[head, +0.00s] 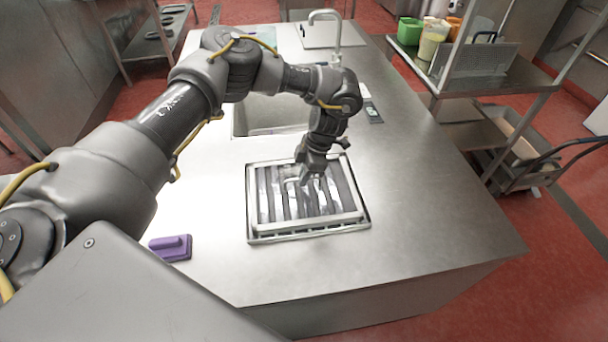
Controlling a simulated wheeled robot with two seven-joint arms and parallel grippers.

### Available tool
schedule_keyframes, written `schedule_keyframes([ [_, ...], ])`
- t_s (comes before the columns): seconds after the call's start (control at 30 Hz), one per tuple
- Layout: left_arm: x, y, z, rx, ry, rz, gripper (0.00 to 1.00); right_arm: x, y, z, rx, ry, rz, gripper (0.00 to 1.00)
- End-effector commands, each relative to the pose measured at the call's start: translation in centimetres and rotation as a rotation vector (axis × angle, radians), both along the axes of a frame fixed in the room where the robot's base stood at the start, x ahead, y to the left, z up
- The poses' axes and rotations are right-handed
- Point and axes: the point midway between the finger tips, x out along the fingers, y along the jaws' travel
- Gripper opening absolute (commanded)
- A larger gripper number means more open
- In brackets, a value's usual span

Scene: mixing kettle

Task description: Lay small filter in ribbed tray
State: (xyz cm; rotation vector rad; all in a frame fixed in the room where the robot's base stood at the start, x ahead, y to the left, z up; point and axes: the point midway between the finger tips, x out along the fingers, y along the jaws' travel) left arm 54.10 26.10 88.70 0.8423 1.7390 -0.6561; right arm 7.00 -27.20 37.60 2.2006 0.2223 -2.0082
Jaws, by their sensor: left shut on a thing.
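The small filter (285,208), a metal frame with dark and bright slats, appears to lie within the rim of the ribbed tray (308,235) on the steel counter. It looks almost level with the tray, and I cannot tell whether it rests fully on the tray's bottom. My left gripper (312,178) points down over the filter's middle and is shut on the filter. The fingertips and the exact grip are small and partly hidden by the gripper body. My right gripper is not in view.
A sink (262,117) with a tap (325,30) is behind the tray. A purple scrubber (171,248) lies to its left. A small dark device (372,112) lies at the back right. The counter (430,205) right of the tray is clear. A shelf rack (485,75) stands beyond.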

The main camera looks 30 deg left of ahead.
Motion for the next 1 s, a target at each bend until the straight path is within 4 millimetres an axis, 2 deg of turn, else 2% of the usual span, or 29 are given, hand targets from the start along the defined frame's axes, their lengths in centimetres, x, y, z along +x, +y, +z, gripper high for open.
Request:
schedule_keyframes([
  [0.77, 0.01, -0.02, -0.51, 0.001, -0.001, 0.0, 0.0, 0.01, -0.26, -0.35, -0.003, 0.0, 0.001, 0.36],
  [0.8, 0.01, -0.02, -0.51, 0.001, -0.001, 0.0, 0.14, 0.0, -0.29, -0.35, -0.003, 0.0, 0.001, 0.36],
  [0.93, 0.0, -0.02, -0.54, 0.0, 0.0, 0.0, 0.31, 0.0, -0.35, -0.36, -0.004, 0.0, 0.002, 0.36],
  [1.0, -0.01, -0.02, -0.56, 0.0, 0.0, 0.0, 0.34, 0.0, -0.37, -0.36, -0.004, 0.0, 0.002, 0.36],
])
